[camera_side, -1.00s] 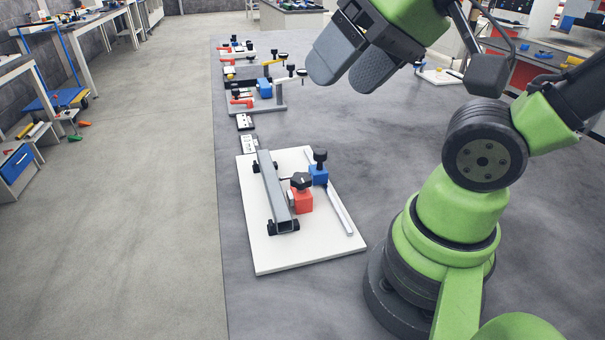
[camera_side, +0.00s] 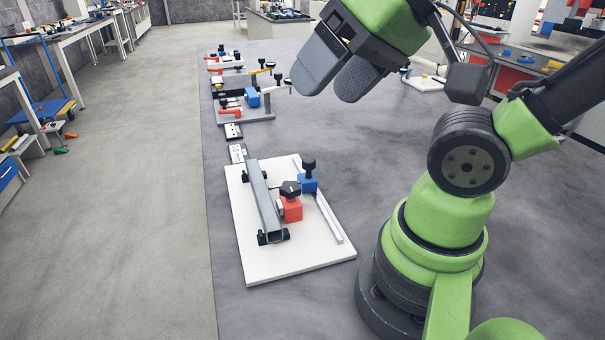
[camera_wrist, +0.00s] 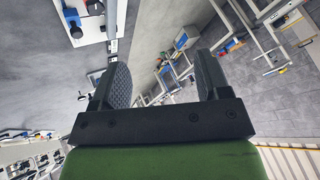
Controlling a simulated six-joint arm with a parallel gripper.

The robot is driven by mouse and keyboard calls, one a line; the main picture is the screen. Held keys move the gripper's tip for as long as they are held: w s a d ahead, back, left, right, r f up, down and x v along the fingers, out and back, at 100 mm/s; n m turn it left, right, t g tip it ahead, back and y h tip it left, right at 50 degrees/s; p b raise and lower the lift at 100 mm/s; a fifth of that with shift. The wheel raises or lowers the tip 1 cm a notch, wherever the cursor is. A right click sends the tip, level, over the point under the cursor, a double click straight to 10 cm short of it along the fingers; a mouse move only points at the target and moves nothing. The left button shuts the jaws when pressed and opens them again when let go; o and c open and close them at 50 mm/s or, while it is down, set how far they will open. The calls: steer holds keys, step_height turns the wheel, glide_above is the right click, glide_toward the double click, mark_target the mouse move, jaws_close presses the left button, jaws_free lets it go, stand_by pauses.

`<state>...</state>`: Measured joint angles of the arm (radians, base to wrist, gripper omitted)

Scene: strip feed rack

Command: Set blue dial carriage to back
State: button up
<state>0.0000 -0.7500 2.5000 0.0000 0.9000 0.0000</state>
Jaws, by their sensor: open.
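The blue dial carriage (camera_side: 308,184) has a black knob on top and sits at the far part of a silver rail (camera_side: 329,218) on a white board (camera_side: 290,266). A red carriage (camera_side: 291,209), also with a black knob, stands just nearer, between the rail and a grey beam. My gripper (camera_side: 322,88) is open and empty, high above and beyond the board, touching nothing. In the wrist view its two fingers (camera_wrist: 160,80) are spread apart with nothing between them. A corner of a white board with blue and black parts shows at that view's upper left.
The grey beam (camera_side: 264,198) with black end clamps runs along the board's left side. Small black-and-white blocks (camera_side: 237,152) lie beyond the board. Another fixture (camera_side: 245,115) with blue and red parts stands farther back. The grey table right of the board is clear up to my base.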

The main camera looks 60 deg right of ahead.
steer(key=shift+c, duration=1.2)
steer(key=n+g+h, duration=0.2)
steer(key=n+g, duration=0.2)
steer(key=g, duration=0.3)
glide_above(308, 159)
step_height(308, 159, down, 14)
step_height(308, 159, down, 10)
steer(key=shift+s+a+r, duration=0.1)
steer(key=shift+s+r, duration=0.05)
jaws_close()
